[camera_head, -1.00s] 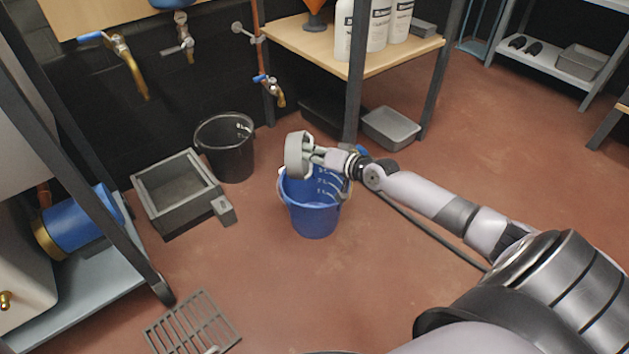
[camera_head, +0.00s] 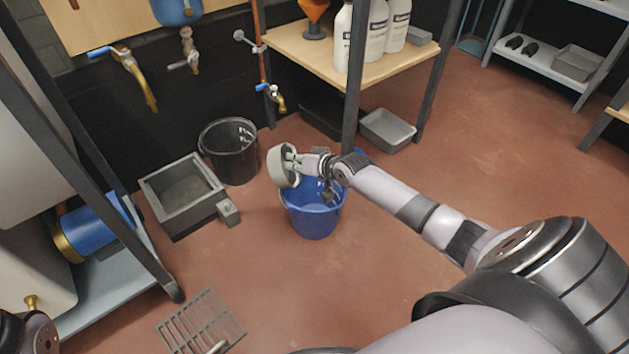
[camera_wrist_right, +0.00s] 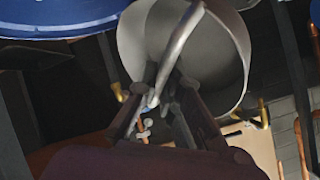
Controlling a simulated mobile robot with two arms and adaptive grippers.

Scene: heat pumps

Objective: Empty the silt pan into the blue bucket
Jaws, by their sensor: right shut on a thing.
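The silt pan (camera_head: 281,167) is a small round grey pan, tipped on its side over the left rim of the blue bucket (camera_head: 314,218). My right gripper (camera_head: 298,164) is shut on the pan and holds it in the air. In the right wrist view, the grey pan (camera_wrist_right: 190,50) and its curved pale handle fill the upper middle, in front of the right gripper's fingers (camera_wrist_right: 155,100). The blue bucket (camera_wrist_right: 60,18) shows at the top left there. The bucket stands upright on the floor. What is in the pan cannot be told. My left gripper is out of view.
A black bucket (camera_head: 230,152) and a grey square gully box (camera_head: 160,211) stand left of the blue bucket. A metal grate (camera_head: 203,323) lies on the floor in front. A bench (camera_head: 415,60) with white bottles stands behind. The floor at the front middle is clear.

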